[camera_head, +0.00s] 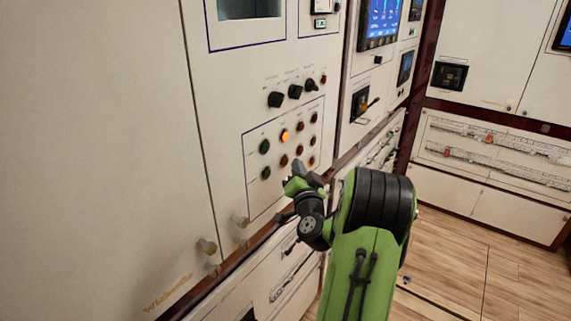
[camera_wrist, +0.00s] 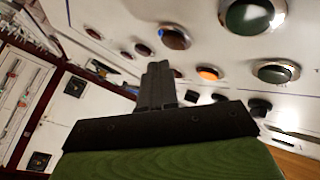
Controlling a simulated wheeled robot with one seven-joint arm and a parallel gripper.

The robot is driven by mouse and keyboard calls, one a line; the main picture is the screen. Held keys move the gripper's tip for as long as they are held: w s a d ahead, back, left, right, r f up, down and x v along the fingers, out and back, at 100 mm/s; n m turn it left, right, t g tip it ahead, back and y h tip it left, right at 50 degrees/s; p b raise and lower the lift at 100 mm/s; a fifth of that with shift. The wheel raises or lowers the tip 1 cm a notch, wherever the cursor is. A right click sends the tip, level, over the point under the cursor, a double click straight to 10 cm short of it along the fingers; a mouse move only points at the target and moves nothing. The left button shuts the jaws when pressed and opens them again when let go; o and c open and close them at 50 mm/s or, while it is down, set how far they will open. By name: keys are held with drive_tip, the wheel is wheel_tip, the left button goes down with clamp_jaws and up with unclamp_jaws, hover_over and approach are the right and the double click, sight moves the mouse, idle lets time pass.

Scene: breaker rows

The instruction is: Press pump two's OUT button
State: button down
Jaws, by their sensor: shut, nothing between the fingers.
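The button panel (camera_head: 252,192) is a blue-outlined white area on the cabinet with several round buttons. One button (camera_head: 285,136) glows orange, and it also shows in the wrist view (camera_wrist: 208,73). Two dark green buttons, the upper (camera_head: 264,146) and the lower (camera_head: 265,172), are in the left column. The others look dark red. The labels are too small to read, so I cannot tell which is pump two's OUT button. My gripper (camera_head: 301,167) is shut and empty, in front of the panel's lower part. In the wrist view, its fingers (camera_wrist: 157,68) point towards the panel and hide part of it.
Black knobs (camera_head: 276,99) stick out above the buttons. Metal cabinet knobs (camera_head: 207,246) stick out lower left. Another cabinet with a screen (camera_head: 382,20) and a handle (camera_head: 369,104) stands to the right. The wooden floor (camera_head: 480,270) is clear at the right.

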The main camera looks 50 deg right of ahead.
drive_tip(key=s+b, duration=0.1)
drive_tip(key=s, duration=0.1)
drive_tip(key=s+b, duration=0.2)
drive_tip(key=shift+s+d, duration=0.2)
drive_tip(key=shift+s, duration=0.05)
drive_tip(key=shift+f, duration=0.1)
idle(0.7)
